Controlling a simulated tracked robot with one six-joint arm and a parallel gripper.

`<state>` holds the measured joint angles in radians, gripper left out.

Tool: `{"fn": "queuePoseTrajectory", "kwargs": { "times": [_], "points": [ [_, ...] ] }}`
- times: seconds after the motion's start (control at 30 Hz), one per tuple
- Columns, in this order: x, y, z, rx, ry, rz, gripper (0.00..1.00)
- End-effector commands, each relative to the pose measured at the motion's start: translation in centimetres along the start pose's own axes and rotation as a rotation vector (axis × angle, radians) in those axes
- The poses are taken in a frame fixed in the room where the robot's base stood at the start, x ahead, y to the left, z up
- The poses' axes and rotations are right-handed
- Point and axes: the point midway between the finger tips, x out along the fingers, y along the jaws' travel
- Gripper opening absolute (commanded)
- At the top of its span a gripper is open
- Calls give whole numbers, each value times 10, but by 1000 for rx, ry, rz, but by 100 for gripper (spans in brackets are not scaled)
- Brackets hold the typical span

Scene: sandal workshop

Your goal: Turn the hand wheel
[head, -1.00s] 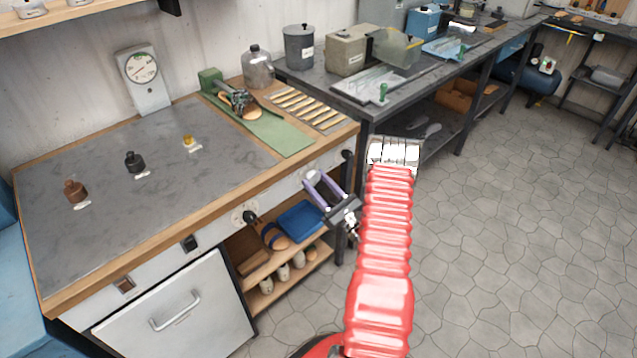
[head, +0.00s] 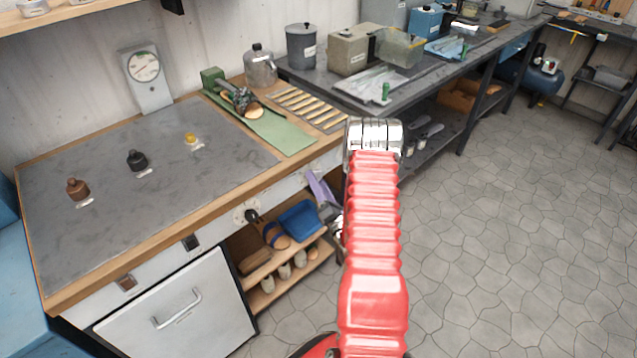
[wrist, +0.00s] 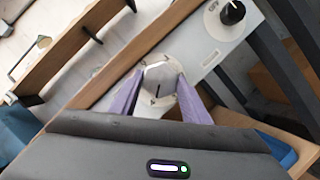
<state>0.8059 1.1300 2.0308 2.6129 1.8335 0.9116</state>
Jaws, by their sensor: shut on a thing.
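A pale, faceted round piece, which looks like the hand wheel (wrist: 159,84), sits on the white front panel of the near bench in the wrist view. It has a dark mark in its middle. My gripper (wrist: 158,73) has its two purple fingers on opposite sides of it, their tips against its rim, shut on it. In the head view one purple finger (head: 318,187) shows just below the bench edge.
A black knob on a round plate (wrist: 232,13) is close by on the same panel. Below is an open shelf with a blue tray (head: 300,218). The floor at right is clear.

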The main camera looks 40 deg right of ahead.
Motion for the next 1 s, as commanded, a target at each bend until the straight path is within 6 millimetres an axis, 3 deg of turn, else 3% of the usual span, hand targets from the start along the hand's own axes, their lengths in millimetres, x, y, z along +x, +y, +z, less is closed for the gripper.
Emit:
{"fn": "queuePoseTrajectory", "kwargs": {
  "times": [0.3,0.8,0.83,1.0],
  "points": [
    [0,-1,2,130,-3,-62,20],
    [0,-2,2,151,-4,-71,20],
    [0,-2,2,151,-3,-71,44],
    [0,-1,1,151,-2,-69,56]
  ]
}}
